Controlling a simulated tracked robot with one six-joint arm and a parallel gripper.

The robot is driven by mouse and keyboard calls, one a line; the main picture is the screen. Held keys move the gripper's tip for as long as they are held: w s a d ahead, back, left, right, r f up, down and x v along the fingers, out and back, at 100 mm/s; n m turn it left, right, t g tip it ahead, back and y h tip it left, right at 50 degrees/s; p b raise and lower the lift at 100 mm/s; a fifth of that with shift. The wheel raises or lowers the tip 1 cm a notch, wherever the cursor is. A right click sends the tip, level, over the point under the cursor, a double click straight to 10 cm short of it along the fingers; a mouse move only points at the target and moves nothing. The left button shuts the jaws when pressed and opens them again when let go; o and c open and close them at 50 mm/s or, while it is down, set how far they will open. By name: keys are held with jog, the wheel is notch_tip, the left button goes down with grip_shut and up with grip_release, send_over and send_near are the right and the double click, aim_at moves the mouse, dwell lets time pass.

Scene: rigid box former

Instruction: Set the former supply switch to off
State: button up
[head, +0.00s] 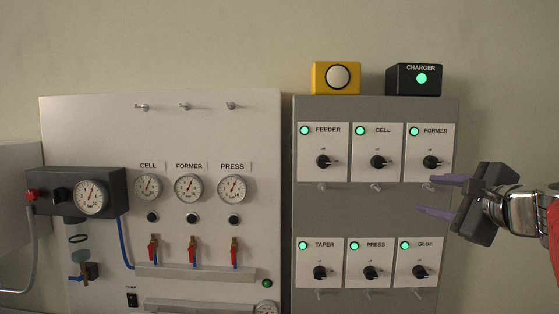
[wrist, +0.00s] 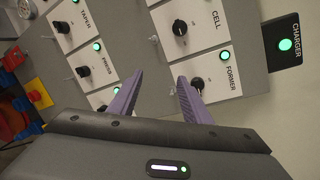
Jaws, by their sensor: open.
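The former supply switch (head: 431,162) is a black rotary knob on a white plate labelled FORMER, at the top right of the grey panel. Its green lamp (head: 413,131) is lit. The small print around the knob is too small to read. My gripper (head: 428,195) is open and empty, just below and to the right of the knob, with its purple fingers pointing left. In the wrist view, the former knob (wrist: 196,83) is partly hidden behind the right finger. My gripper (wrist: 160,76) shows nothing between its fingers there.
The feeder (head: 323,162) and cell (head: 378,162) knobs share the row. Taper, press and glue (head: 419,272) knobs sit below, all lamps green. Small metal toggles (head: 376,187) stick out under the plates. A charger box (head: 414,80) and yellow button box (head: 336,78) stand on top.

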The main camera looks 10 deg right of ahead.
aim_at(435, 165)
jog(key=s+d+r+m+t+h, duration=0.1)
jog(key=s+d+r, duration=0.3)
jog(key=d, duration=0.2)
jog(key=shift+s+r+m+t+h, duration=0.3)
jog(key=shift+s+h, duration=0.1)
jog(key=shift+w, duration=0.15)
jog(key=w, duration=0.4)
jog(key=w+d, duration=0.1)
jog(key=w, duration=0.4)
jog(key=w+d, duration=0.1)
jog(key=w, duration=0.3)
jog(key=shift+w+d, duration=0.15)
jog(key=shift+c, duration=0.6)
jog(key=shift+f, duration=0.1)
jog(key=c, duration=0.9)
